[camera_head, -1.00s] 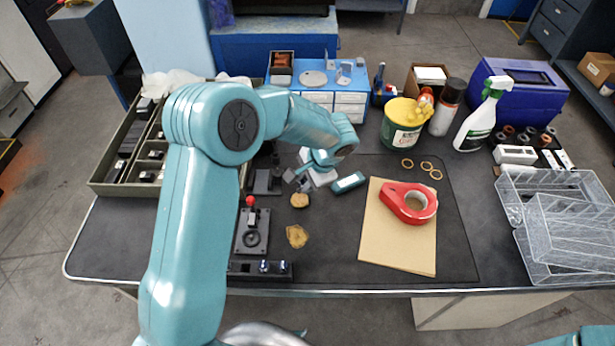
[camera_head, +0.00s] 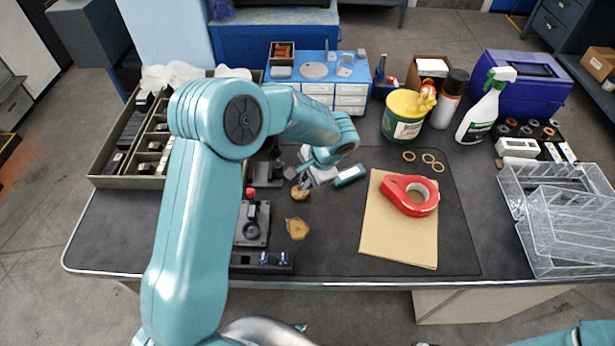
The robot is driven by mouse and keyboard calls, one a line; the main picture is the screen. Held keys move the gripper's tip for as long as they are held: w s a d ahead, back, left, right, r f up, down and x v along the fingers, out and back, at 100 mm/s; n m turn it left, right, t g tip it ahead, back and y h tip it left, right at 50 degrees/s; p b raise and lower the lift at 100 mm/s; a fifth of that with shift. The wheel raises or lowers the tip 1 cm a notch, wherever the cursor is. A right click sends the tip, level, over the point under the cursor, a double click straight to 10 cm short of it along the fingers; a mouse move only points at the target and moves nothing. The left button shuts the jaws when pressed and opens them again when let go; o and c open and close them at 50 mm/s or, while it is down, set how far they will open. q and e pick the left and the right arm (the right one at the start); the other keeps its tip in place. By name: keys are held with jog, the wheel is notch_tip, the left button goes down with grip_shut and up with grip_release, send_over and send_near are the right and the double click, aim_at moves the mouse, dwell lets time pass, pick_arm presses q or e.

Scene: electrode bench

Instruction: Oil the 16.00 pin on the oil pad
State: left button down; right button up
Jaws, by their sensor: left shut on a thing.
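My left gripper (camera_head: 303,184) is shut with its fingers pointing down at the upper tan pad (camera_head: 299,195). The fingertips overlap that pad's upper edge in the picture; I cannot tell whether they touch it. The pin in the fingers is too small to make out, and its marking cannot be read. A second tan, darker-stained pad (camera_head: 297,229) lies just in front on the dark mat. I cannot tell from the picture which pad is the oil pad. My right gripper is out of view.
A black fixture with a red knob (camera_head: 251,193) stands left of the pads. A teal-ended block (camera_head: 349,175) lies right of the gripper. A red tape roll (camera_head: 410,196) sits on brown paper (camera_head: 392,245). The mat between pads and paper is clear.

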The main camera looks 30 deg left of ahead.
pick_arm(q)
jog(key=shift+f+b, duration=0.5)
jog(key=shift+f, duration=0.05)
dwell(0.6)
jog(key=shift+f, duration=0.1)
dwell(1.2)
jog(key=shift+r+p, duration=1.95)
jog(key=shift+r, duration=1.65)
jog(key=shift+f, duration=0.1)
jog(key=shift+d, duration=0.1)
